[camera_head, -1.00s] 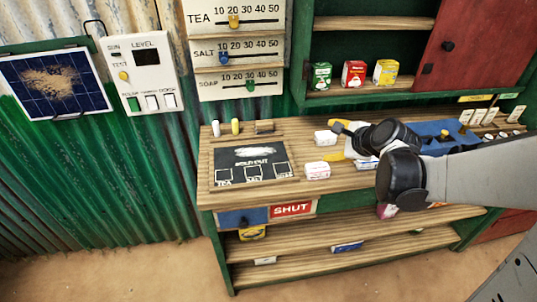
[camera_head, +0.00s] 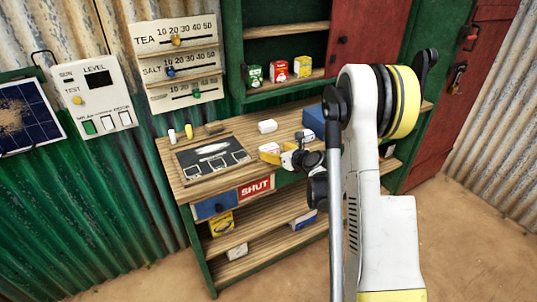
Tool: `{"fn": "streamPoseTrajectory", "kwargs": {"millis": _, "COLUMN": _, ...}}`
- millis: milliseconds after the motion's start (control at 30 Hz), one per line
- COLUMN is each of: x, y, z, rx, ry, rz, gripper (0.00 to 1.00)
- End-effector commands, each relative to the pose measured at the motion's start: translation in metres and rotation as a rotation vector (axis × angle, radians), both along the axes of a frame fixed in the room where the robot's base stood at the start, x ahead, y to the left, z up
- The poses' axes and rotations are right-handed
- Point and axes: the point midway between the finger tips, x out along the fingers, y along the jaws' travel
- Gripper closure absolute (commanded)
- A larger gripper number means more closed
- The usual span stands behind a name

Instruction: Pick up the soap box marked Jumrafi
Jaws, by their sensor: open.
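Several small white boxes lie on the wooden counter (camera_head: 172,163). One box (camera_head: 267,126) is at the back, one (camera_head: 269,148) is nearer the front, and a white shape (camera_head: 305,135) to the right may be another. Their print is too small to read, so I cannot tell which is marked Jumrafi. My gripper (camera_head: 274,155) is open over the counter's front part, its yellow fingers close to the nearer box. I cannot tell whether they touch it. My arm hides the counter's right part.
A dark board (camera_head: 212,152) lies on the counter's left. Below, the shelves hold a yellow box (camera_head: 221,223), a white box (camera_head: 237,251) and a blue box (camera_head: 303,219). Green, red and yellow packs (camera_head: 279,71) stand in the wall cabinet. Bare floor lies in front.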

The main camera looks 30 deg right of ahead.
Motion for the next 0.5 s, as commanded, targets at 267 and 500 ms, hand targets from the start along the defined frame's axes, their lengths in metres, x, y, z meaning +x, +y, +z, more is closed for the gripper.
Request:
{"fn": "streamPoseTrajectory", "kwargs": {"millis": 267, "x": 0.03, "y": 0.001, "z": -0.018, "rx": -0.001, "ry": 0.0, "rz": 0.003, "gripper": 0.28}}
{"fn": "streamPoseTrajectory", "kwargs": {"millis": 500, "x": 0.048, "y": 0.002, "z": -0.022, "rx": -0.002, "ry": 0.0, "rz": 0.002, "gripper": 0.28}}
